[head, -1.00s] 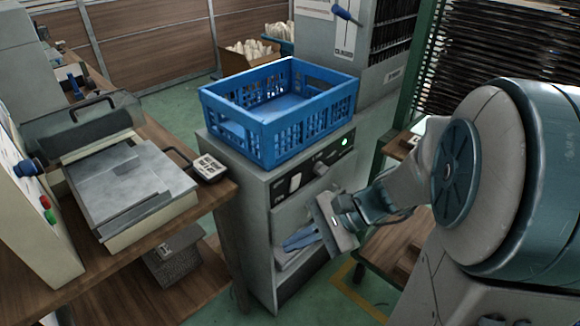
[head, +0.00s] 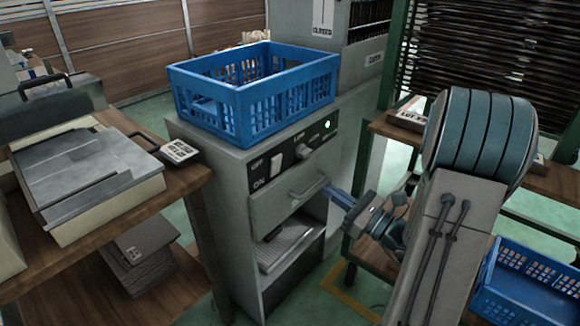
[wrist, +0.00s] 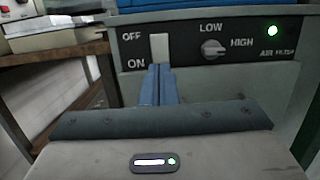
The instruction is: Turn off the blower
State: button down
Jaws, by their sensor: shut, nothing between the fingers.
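The blower is a grey cabinet (head: 222,185) with a dark control panel on its upper front. The panel carries a white OFF/ON rocker switch (head: 277,164), a LOW/HIGH knob (head: 303,151) and a lit green lamp (head: 327,125). In the wrist view the switch (wrist: 159,48), knob (wrist: 212,48) and lamp (wrist: 273,31) all show clearly. I cannot tell which end of the rocker is pressed in. My gripper (head: 329,190) is shut and empty, right of the cabinet's front handle. In the wrist view its blue fingertips (wrist: 158,68) overlap the picture just below the switch; contact is not visible.
A blue crate (head: 200,115) sits on the cabinet top. A handle (head: 308,188) juts out below the panel. A wooden bench (head: 185,180) with equipment stands close on the left. A shelf (head: 375,127) and another blue crate (head: 520,297) are on the right.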

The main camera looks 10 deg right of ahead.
aim_at(279, 157)
jog(key=b+x, duration=0.2)
jog(key=x, duration=1.2)
